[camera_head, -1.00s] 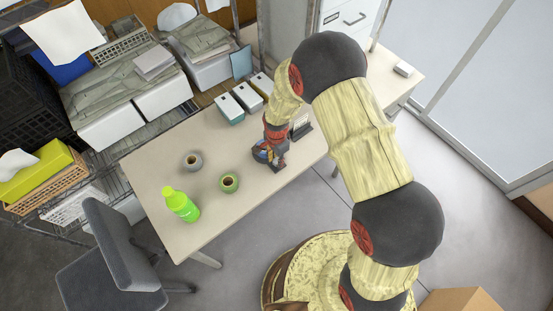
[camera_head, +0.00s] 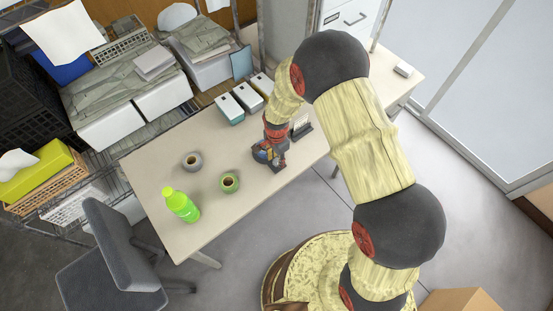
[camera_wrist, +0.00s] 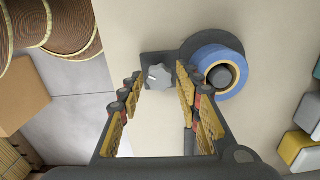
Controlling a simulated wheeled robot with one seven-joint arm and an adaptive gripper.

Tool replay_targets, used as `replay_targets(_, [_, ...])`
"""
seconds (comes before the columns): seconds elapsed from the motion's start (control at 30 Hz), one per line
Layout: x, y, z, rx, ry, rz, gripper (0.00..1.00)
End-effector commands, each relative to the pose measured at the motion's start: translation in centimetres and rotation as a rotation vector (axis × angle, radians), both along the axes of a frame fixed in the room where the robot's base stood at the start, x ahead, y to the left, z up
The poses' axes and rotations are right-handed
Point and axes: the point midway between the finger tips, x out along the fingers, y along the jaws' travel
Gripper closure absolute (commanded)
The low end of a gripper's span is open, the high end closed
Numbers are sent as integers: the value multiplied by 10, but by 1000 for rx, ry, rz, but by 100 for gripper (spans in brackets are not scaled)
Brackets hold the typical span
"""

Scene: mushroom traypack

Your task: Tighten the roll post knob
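A grey lobed knob (camera_wrist: 157,76) with a pale mark sits on a dark base plate (camera_wrist: 150,58) in the wrist view. Beside it, to the right, a blue roll (camera_wrist: 234,62) with a yellowish core sits around a dark round post (camera_wrist: 222,76). My gripper (camera_wrist: 159,80) is open, with one fingertip on each side of the grey knob. Whether either fingertip touches it I cannot tell. In the head view my gripper (camera_head: 273,154) is low over the table (camera_head: 215,210), and it hides most of the knob and its base.
A dark holder (camera_head: 302,129) is right of my gripper. A grey chair (camera_head: 110,245) stands at front left.

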Motion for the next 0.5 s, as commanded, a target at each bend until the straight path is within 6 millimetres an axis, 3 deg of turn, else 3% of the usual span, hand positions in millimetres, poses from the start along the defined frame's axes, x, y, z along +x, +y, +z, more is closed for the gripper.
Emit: replay_targets(0.5, [1,0,95,1,-4,0,66])
